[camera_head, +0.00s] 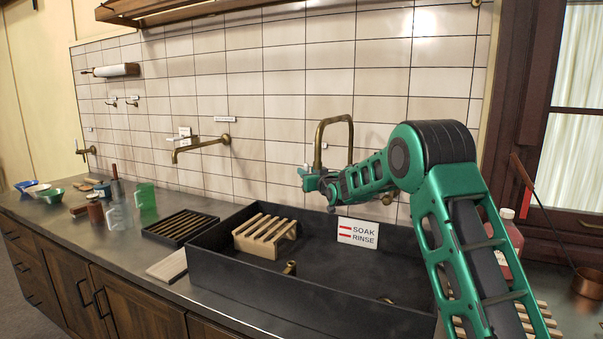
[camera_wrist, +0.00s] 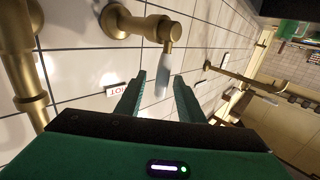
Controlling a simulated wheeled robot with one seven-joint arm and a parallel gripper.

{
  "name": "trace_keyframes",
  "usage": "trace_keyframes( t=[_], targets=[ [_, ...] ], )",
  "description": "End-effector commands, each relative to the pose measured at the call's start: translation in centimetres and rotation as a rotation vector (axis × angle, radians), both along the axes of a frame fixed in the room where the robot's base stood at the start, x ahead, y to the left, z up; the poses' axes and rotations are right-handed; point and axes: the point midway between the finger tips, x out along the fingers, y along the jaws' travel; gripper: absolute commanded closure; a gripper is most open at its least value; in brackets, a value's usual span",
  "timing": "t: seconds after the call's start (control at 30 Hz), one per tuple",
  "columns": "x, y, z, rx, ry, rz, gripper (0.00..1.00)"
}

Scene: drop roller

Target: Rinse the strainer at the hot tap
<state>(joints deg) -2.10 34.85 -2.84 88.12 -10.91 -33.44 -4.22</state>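My gripper (camera_head: 308,180) is raised near the tiled wall, left of a tall brass tap (camera_head: 320,140) over the black sink. In the wrist view my gripper (camera_wrist: 159,77) is open, its two green fingers apart. A brass valve with a pale lever (camera_wrist: 163,80) shows between the fingers; I cannot tell whether they touch it. A small HOT label (camera_wrist: 117,89) is on the tiles beside it, upside down. I cannot make out a strainer for certain. A copper vessel (camera_head: 588,282) with a long handle is at the far right.
The black sink (camera_head: 225,267) holds a wooden slatted rack (camera_head: 265,236) and a SOAK/RINSE sign (camera_head: 358,232). Another brass wall spout (camera_head: 205,145) is to the left. A dark drying tray (camera_head: 180,225), bottles and bowls stand on the left counter. A red bottle (camera_head: 510,240) is behind my arm.

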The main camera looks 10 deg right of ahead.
Motion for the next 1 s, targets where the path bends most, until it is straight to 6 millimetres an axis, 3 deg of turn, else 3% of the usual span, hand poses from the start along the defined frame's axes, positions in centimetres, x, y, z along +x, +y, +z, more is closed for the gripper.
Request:
trace_keyframes(
  t=[0.2,0.4,0.83,0.97,1.0],
  targets=[
    [3.3,1.0,0.0,0.000,-0.001,0.004,0.65],
    [5.0,1.3,0.0,0.000,-0.001,0.004,0.65],
    [5.5,1.4,0.0,0.000,0.000,0.004,0.65],
    [5.5,1.4,0.0,0.000,0.000,0.004,0.96],
    [5.5,1.4,0.0,0.000,0.000,0.004,1.00]
  ],
)
